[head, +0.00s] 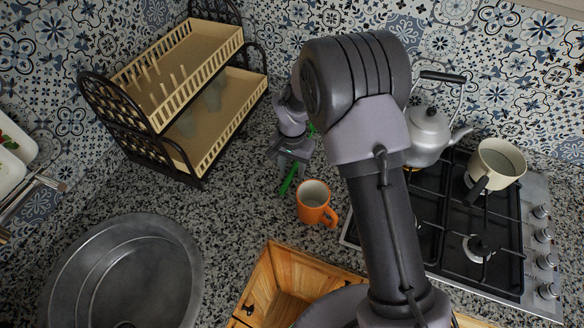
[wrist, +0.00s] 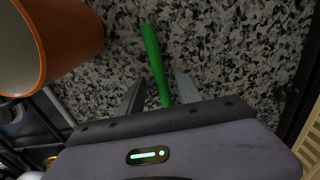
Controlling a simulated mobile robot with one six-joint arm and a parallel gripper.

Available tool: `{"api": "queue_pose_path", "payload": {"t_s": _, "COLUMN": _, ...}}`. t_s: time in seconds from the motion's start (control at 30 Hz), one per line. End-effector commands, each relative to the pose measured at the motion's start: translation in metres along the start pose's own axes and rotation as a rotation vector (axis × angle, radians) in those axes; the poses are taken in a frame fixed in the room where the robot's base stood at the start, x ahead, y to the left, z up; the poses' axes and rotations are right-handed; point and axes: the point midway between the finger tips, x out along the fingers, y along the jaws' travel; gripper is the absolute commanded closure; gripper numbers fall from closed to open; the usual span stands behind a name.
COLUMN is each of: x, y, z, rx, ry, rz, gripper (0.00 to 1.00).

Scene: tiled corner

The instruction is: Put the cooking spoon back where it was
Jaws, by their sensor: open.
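The green cooking spoon (head: 288,181) shows at the counter beside the orange mug, below my gripper (head: 291,163). A small green part also shows behind the wrist in the head view. In the wrist view the spoon's green handle (wrist: 153,50) runs down between the two fingers of my gripper (wrist: 160,78). The fingers are open, with a gap on each side of the handle. The spoon's far part is hidden by the gripper body. I cannot tell whether the spoon touches the counter.
The orange mug (head: 313,204) stands close to the gripper; it also shows in the wrist view (wrist: 62,45). A two-tier dish rack (head: 205,120) is at the left back, a sink (head: 165,265) at lower left. A kettle (head: 428,135), pot (head: 500,160) and hob (head: 455,225) are at right.

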Motion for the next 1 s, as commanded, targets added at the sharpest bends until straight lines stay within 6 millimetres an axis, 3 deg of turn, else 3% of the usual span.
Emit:
{"api": "queue_pose_path", "payload": {"t_s": 0.4, "x": -0.104, "y": 0.0, "z": 0.0, "rx": 0.0, "ry": 0.001, "rz": -0.002, "gripper": 0.59}}
{"api": "queue_pose_path", "payload": {"t_s": 0.73, "x": -0.133, "y": 0.004, "z": 0.0, "rx": 0.002, "ry": 0.008, "rz": -0.01, "gripper": 0.59}}
{"api": "queue_pose_path", "payload": {"t_s": 0.77, "x": -0.144, "y": 0.008, "z": 0.001, "rx": 0.003, "ry": 0.016, "rz": -0.021, "gripper": 0.59}}
{"api": "queue_pose_path", "payload": {"t_s": 0.87, "x": -0.205, "y": 0.036, "z": 0.014, "rx": 0.01, "ry": 0.065, "rz": -0.083, "gripper": 0.59}}
{"api": "queue_pose_path", "payload": {"t_s": 0.9, "x": -0.234, "y": 0.053, "z": 0.025, "rx": 0.012, "ry": 0.092, "rz": -0.116, "gripper": 0.59}}
{"api": "queue_pose_path", "payload": {"t_s": 1.0, "x": -0.295, "y": 0.102, "z": 0.066, "rx": 0.012, "ry": 0.174, "rz": -0.196, "gripper": 0.59}}
